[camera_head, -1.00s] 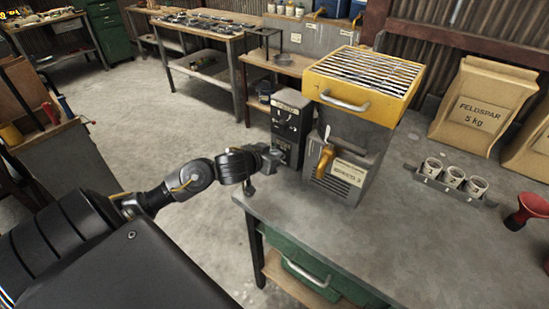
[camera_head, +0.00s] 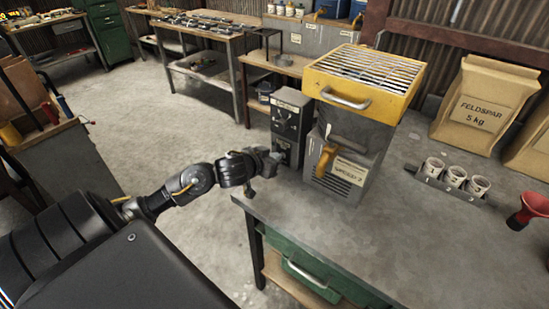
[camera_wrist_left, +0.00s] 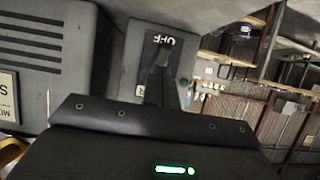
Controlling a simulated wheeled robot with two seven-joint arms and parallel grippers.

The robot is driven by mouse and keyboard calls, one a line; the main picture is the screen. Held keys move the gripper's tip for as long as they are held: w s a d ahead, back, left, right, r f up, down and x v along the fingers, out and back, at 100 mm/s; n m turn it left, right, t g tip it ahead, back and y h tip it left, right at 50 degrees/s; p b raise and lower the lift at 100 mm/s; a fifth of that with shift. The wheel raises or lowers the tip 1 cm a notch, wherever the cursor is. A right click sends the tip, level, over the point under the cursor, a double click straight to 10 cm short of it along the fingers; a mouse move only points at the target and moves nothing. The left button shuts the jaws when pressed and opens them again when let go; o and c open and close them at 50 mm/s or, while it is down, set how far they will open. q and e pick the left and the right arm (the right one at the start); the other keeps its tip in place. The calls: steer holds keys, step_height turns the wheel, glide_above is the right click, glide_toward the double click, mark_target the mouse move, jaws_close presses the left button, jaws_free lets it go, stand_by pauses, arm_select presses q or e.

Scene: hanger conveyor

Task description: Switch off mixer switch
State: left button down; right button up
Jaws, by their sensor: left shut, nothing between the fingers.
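The mixer (camera_head: 345,155) is a grey machine with a yellow grated top and an orange lever, standing on the bench. A dark switch box (camera_head: 291,122) stands at its left side. In the wrist view a grey switch plate (camera_wrist_left: 132,60) carries a black switch panel (camera_wrist_left: 155,45) with an upside-down "OFF" label. My left gripper (camera_head: 270,160) is shut and empty, low in front of the dark box. In the wrist view its fingertips (camera_wrist_left: 165,75) overlap the panel; I cannot tell whether they touch it. They hide part of the switch, so its position is unclear. My right gripper is out of view.
The bench top (camera_head: 400,235) is clear in front of the mixer. A rack of numbered cups (camera_head: 452,177), a red funnel (camera_head: 530,208) and a feldspar bag (camera_head: 483,108) are to the right. Open floor (camera_head: 130,110) lies left of the bench.

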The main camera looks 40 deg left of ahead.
arm_select(q)
steer(key=shift+p+v, duration=0.6)
steer(key=shift+v, duration=0.75)
steer(key=shift+s+r+p, duration=0.25)
steer(key=shift+s+p, duration=0.1)
steer(key=shift+s, duration=0.8)
steer(key=shift+s+r+p, duration=0.2)
steer(key=shift+s+p, duration=0.15)
steer(key=shift+s, duration=0.8)
steer(key=shift+f, duration=0.1)
